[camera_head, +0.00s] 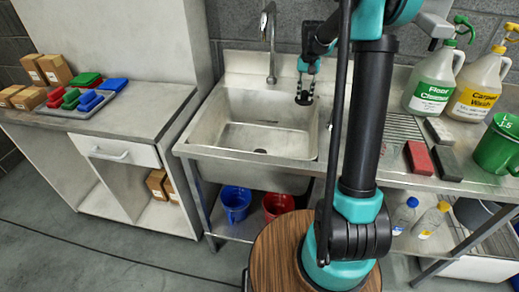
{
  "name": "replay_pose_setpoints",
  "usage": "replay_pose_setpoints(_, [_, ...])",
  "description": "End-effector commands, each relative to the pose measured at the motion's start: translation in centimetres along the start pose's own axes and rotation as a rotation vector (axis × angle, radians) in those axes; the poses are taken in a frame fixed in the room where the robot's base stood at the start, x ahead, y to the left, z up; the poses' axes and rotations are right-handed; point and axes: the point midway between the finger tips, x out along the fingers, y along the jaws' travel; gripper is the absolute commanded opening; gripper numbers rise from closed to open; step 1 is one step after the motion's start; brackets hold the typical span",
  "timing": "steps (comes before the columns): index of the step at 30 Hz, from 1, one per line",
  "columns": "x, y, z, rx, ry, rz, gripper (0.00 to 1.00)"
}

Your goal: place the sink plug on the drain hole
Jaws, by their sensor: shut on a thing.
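The metal sink (231,119) is in the middle of the head view. Its dark drain hole (260,151) shows open at the bottom of the basin, towards the front. My gripper (304,95) hangs over the right rear part of the basin, pointing down. It is shut on a small dark thing at its fingertips, which looks like the sink plug (303,100). The plug is up and to the right of the drain hole in the picture, apart from it. Its exact height above the basin floor is hard to tell.
A tap (270,45) stands behind the basin. Floor cleaner (432,84) and carpet wash (479,90) bottles, a red block (418,158) and a green mug (499,147) stand on the right counter. A tray (75,112) with coloured pads lies on the left cabinet. The basin is otherwise empty.

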Motion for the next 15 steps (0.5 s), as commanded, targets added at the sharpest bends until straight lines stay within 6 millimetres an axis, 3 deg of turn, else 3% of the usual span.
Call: replay_pose_setpoints(15, [5.0, -7.3, 4.3, -0.467, 0.0, 0.0, 0.0])
